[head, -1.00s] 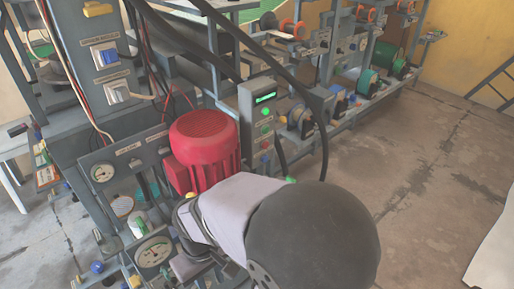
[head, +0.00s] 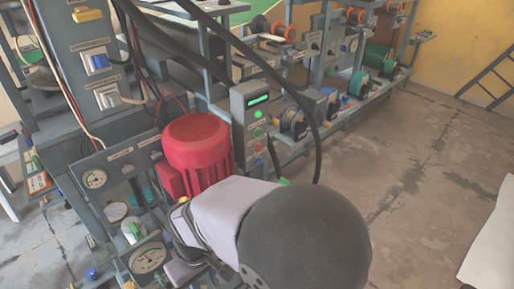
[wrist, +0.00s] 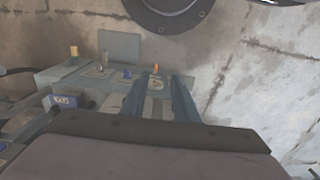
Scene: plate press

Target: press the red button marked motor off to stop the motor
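A red motor (head: 196,148) stands in the middle of the head view. Just right of it is an upright grey control box (head: 243,120) with a green lit display and a column of small buttons. A small red button (head: 258,162) is low on its front; the labels are too small to read. In the wrist view, my gripper (wrist: 164,77) shows as two blue-grey fingers with a gap between them and nothing held. A small orange-red knob (wrist: 155,67) shows near the fingertips; I cannot tell whether it is the motor off button.
Thick black cables (head: 312,130) arch beside the control box. Racks with spools (head: 292,122) stand behind.

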